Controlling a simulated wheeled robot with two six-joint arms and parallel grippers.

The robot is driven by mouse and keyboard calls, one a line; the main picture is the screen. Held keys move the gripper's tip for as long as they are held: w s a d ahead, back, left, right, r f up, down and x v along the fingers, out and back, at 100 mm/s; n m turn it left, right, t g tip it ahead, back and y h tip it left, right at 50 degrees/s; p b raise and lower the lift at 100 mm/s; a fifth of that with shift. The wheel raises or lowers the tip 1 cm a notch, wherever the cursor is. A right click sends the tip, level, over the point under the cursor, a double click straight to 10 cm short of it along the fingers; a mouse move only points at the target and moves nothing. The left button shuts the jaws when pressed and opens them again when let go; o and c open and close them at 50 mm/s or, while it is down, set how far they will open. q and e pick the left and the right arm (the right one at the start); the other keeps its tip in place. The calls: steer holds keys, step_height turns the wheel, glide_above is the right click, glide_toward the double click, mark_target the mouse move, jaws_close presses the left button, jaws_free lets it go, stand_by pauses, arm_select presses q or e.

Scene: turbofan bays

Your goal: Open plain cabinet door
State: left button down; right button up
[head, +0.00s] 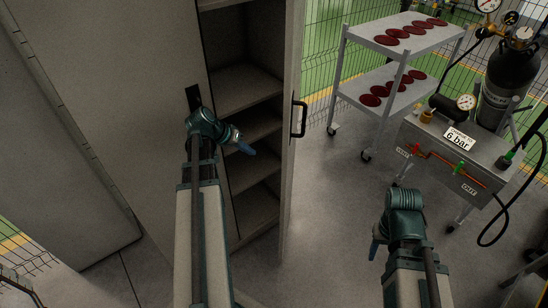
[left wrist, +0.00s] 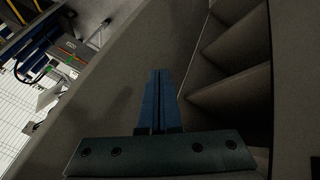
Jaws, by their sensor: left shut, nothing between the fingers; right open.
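The plain grey cabinet stands partly open in the head view, its shelves (head: 247,88) showing in the gap. One door (head: 120,90) spreads across the left, with a dark handle plate (head: 193,97) near its edge. Another door (head: 292,130) stands at the right of the opening, seen nearly edge-on, with a black bar handle (head: 299,118). My left gripper (head: 247,147) is shut and empty, in front of the shelf opening. In the left wrist view its blue fingers (left wrist: 158,100) are together, with shelves (left wrist: 230,70) to the right. My right gripper (head: 375,245) is open, low and right of the cabinet.
A two-shelf trolley (head: 395,42) with dark red discs stands behind on the right. A cart (head: 455,150) with a black gas cylinder (head: 508,82), gauges and a hose is at the far right. Grey floor (head: 330,210) is clear between the cabinet and my right arm.

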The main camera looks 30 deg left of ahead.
arm_select(q)
steer(key=w+d+f+b, duration=0.6)
steer(key=d+f+b, duration=0.1)
steer(key=f+b, duration=0.1)
steer(key=shift+w, duration=0.25)
steer(key=shift+d, duration=0.15)
stand_by(0.4)
